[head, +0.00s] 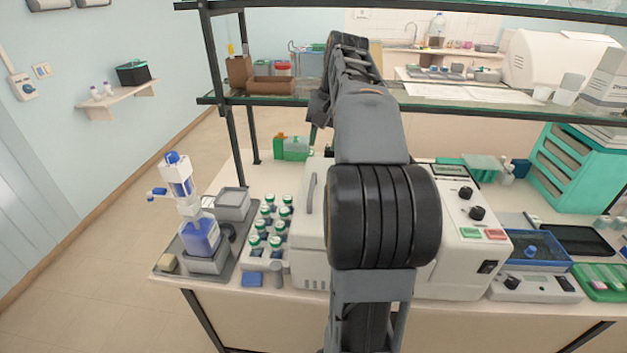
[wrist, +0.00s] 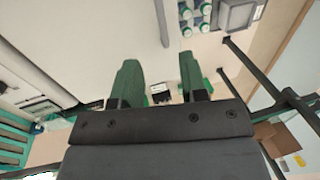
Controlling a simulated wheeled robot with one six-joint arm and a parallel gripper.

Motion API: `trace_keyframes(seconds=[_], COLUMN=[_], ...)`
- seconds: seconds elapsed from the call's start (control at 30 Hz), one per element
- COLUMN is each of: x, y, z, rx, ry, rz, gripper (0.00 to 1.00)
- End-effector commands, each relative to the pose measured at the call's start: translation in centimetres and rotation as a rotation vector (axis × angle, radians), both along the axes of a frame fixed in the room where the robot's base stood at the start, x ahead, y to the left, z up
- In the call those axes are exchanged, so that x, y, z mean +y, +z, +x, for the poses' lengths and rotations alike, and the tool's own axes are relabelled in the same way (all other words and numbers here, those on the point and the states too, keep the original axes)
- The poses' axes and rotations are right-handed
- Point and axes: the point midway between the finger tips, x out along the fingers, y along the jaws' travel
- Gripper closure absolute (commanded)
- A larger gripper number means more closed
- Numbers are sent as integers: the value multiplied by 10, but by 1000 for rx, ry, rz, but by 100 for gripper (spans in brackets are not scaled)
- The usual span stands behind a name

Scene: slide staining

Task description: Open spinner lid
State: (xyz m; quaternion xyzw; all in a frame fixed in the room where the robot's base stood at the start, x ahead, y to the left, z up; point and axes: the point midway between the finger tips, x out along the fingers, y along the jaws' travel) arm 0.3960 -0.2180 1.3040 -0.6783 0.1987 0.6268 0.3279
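The spinner is a white benchtop machine (head: 465,225) in the middle of the table, with a control panel of knobs and a small display. My arm crosses in front and hides much of its lid. A grey bar handle (head: 311,193) shows at the lid's left side. In the wrist view the pale lid (wrist: 85,35) fills the upper left, and the handle (wrist: 161,22) shows at the top. My gripper (wrist: 158,75) has two green fingers, spread apart with nothing between them. The handle lies apart from the fingertips, above them in the wrist picture.
Several green-capped bottles (head: 271,228) stand just left of the spinner. A blue-and-white dispenser bottle (head: 199,232) stands on a grey tray farther left. A glass shelf (head: 480,103) on dark posts spans above the table. A blue tray device (head: 537,252) stands to the right.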

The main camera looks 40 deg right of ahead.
Motion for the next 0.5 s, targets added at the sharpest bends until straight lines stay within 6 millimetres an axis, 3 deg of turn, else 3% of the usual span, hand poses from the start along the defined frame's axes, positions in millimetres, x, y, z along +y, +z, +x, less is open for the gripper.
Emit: trace_keyframes(seconds=[0.5], x=[14], y=[-92], z=[12], rx=[3], ry=[2], rz=[1], gripper=[60])
